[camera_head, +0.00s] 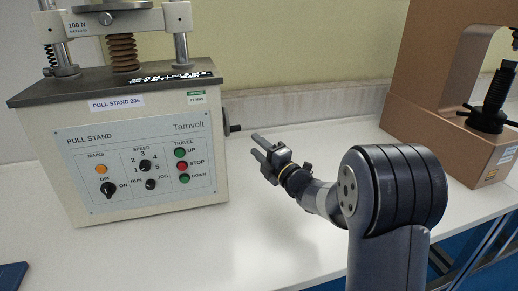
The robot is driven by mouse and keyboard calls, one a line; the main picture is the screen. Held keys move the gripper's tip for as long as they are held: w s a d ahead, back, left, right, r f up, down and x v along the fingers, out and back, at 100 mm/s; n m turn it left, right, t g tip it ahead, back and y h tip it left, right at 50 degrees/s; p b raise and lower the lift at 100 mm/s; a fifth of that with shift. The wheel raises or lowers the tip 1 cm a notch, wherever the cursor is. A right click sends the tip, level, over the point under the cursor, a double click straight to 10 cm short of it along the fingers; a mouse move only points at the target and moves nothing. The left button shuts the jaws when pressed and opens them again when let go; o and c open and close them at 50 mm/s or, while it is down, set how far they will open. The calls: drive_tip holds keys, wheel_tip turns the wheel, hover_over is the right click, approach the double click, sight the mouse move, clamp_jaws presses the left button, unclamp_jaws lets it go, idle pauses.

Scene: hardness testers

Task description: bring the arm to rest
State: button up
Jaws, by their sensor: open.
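My gripper (258,146) is in the middle of the head view, above the white bench and just right of the pull stand. It is open, with two dark fingers pointing up and left, and nothing shows between them. My arm comes up from the lower right and bends over towards the stand. The pull stand (95,211) is a cream box with a control panel, and the fingertips are near its right side, by a dark knob (233,128). I cannot tell how far apart they are in depth.
A brown tester (408,108) with a black screw stands on the bench (290,249) at the right. A dark blue object (12,275) lies at the lower left. The bench between the two machines is clear, with a wall behind.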

sight(238, 129)
drive_tip(key=shift+w+a, duration=0.1)
idle(0.4)
drive_tip(key=p+x, duration=0.1)
drive_tip(key=x, duration=0.9)
drive_tip(key=shift+w+a+r, duration=0.1)
drive_tip(key=shift+w+a, duration=0.1)
drive_tip(key=shift+w, duration=0.05)
drive_tip(key=shift+r+p, duration=0.15)
drive_tip(key=shift+p, duration=0.25)
drive_tip(key=shift+f+b, duration=0.35)
drive_tip(key=shift+b, duration=0.25)
drive_tip(key=v, duration=1.1)
drive_tip(key=x, duration=0.7)
drive_tip(key=r+p+x, duration=0.1)
drive_tip(key=x, duration=0.3)
drive_tip(key=shift+s+p, duration=0.1)
drive_tip(key=shift+p, duration=0.9)
